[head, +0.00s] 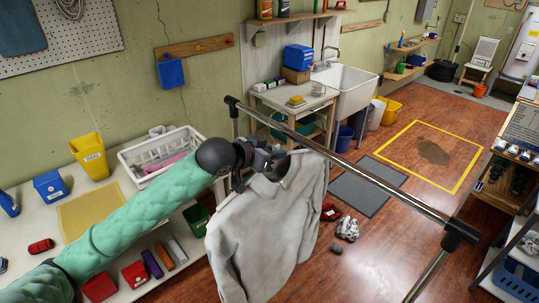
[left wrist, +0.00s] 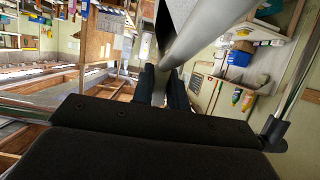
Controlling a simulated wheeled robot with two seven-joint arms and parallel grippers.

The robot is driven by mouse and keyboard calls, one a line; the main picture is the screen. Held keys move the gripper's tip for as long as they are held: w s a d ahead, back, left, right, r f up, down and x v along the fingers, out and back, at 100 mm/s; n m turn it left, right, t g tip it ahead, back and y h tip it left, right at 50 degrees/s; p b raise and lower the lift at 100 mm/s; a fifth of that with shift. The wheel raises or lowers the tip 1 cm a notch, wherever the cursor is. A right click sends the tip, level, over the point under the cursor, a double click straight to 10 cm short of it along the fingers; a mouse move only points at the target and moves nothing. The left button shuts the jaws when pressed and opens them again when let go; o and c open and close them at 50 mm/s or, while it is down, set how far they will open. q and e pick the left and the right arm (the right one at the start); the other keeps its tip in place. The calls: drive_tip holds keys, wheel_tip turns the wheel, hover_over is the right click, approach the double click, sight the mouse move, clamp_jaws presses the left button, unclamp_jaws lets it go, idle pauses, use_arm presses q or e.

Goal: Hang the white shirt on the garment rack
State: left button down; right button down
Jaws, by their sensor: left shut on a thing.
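The white shirt (head: 262,232) hangs upright on a dark hanger (head: 286,172), just below and to the left of the garment rack's metal top bar (head: 355,168). My left gripper (head: 272,160) is shut on the hanger near the shirt's collar, close beside the bar. In the left wrist view, my dark fingers (left wrist: 164,92) close around a narrow piece, and a thick grey tube (left wrist: 205,28) passes just beyond them. Whether the hanger's hook sits over the bar is hidden by my gripper. My right gripper is not in view.
The rack has dark corner joints (head: 460,234) and posts at both ends. A workbench (head: 115,200) with a white basket (head: 160,158) and yellow bin (head: 90,155) stands at the left.

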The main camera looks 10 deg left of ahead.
sight(283, 160)
use_arm(q)
drive_tip(key=shift+w+d+r, duration=0.1)
drive_tip(key=shift+w+d, duration=0.25)
drive_tip(key=shift+w, duration=0.2)
drive_tip(key=shift+f+b, duration=0.4)
drive_tip(key=shift+f, duration=1.35)
drive_tip(key=c, duration=1.3)
unclamp_jaws()
